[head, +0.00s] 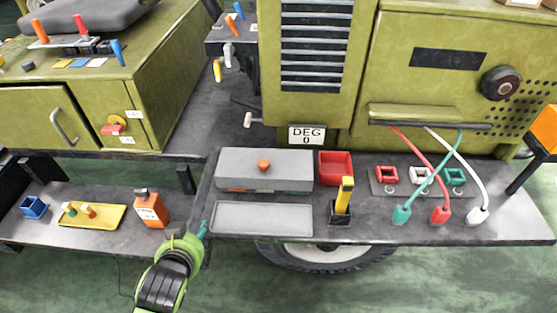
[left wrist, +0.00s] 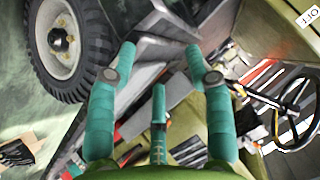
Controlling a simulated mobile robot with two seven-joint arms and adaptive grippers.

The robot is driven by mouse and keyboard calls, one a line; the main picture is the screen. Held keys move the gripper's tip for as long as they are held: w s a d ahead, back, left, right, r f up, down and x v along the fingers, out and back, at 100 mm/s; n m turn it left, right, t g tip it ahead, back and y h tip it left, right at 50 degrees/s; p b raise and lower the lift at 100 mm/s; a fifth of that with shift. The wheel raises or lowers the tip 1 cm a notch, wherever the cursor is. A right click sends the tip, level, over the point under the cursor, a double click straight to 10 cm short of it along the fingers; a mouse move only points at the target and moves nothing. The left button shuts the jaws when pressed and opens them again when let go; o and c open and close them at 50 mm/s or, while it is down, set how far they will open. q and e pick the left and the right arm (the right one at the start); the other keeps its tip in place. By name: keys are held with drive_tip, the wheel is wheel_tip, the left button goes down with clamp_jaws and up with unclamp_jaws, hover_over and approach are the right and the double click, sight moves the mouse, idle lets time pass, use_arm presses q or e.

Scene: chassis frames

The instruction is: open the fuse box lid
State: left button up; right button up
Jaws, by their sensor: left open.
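The grey fuse box (head: 290,184) sits on the dark shelf in the head view. Its flat grey lid (head: 226,165) with an orange knob (head: 264,167) lies on top, and bits of red and green show along the front under it. My left gripper (head: 202,231) is low and left of the box, by the shelf's edge, apart from the knob. In the left wrist view my left gripper (left wrist: 160,58) has its teal fingers spread with nothing held between them. I cannot make out the knob in that view. My right gripper is not in view.
An empty grey tray (head: 262,218) lies in front of the box. A red bin (head: 336,168) and a yellow-handled tool (head: 344,195) stand right of it. An orange bottle (head: 151,209) and yellow tray (head: 78,216) are left. A wheel (left wrist: 62,40) shows in the left wrist view.

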use_arm(q)
drive_tip(key=w+d+r+m+t+h, duration=0.1)
drive_tip(key=w+d+r+m+t, duration=0.2)
drive_tip(key=w+r+m+t, duration=0.75)
drive_tip(key=w+d+r+m+g+h, duration=0.3)
drive_tip(key=d+r+m+g+h, duration=0.2)
drive_tip(key=d+r+m+h, duration=1.3)
drive_tip(key=m+g+y, duration=1.3)
drive_tip(key=m+g, duration=0.1)
drive_tip(key=m, duration=0.3)
approach(264, 162)
drive_tip(key=f, duration=0.2)
drive_tip(key=x, duration=0.2)
drive_tip(key=p+x, duration=0.1)
drive_tip(key=x, duration=0.1)
drive_tip(key=p+x, duration=0.1)
drive_tip(key=x, duration=0.1)
drive_tip(key=shift+w+d+f, duration=0.1)
drive_tip(key=shift+d+f, duration=0.05)
drive_tip(key=shift+d, duration=0.2)
clamp_jaws()
